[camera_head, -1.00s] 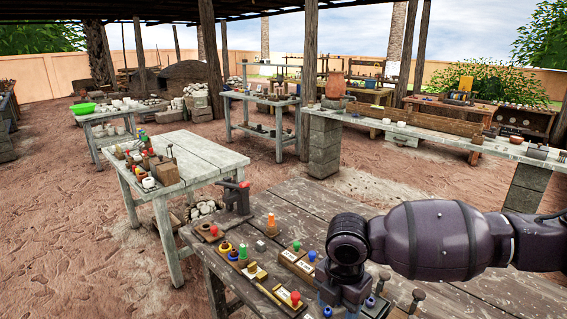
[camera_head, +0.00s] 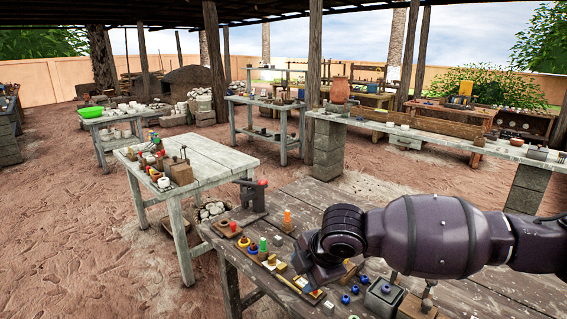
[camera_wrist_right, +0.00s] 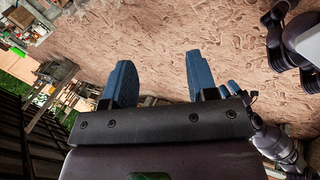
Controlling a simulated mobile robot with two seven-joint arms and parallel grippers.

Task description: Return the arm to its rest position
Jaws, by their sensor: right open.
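My right arm comes in from the right in the head view, above the dark wooden table (camera_head: 500,293). Its right gripper (camera_head: 318,264) is at the arm's end, over small items on the table, with the fingertips hard to make out. In the right wrist view the two blue fingers of the right gripper (camera_wrist_right: 159,82) stand wide apart. Nothing is between them but the reddish ground beyond.
The dark table holds coloured small pieces, a grey box (camera_head: 384,296) and a dark clamp-like tool (camera_head: 251,195). A pale table (camera_head: 210,155) with small items stands behind it to the left. Open reddish ground (camera_head: 70,220) lies at the left.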

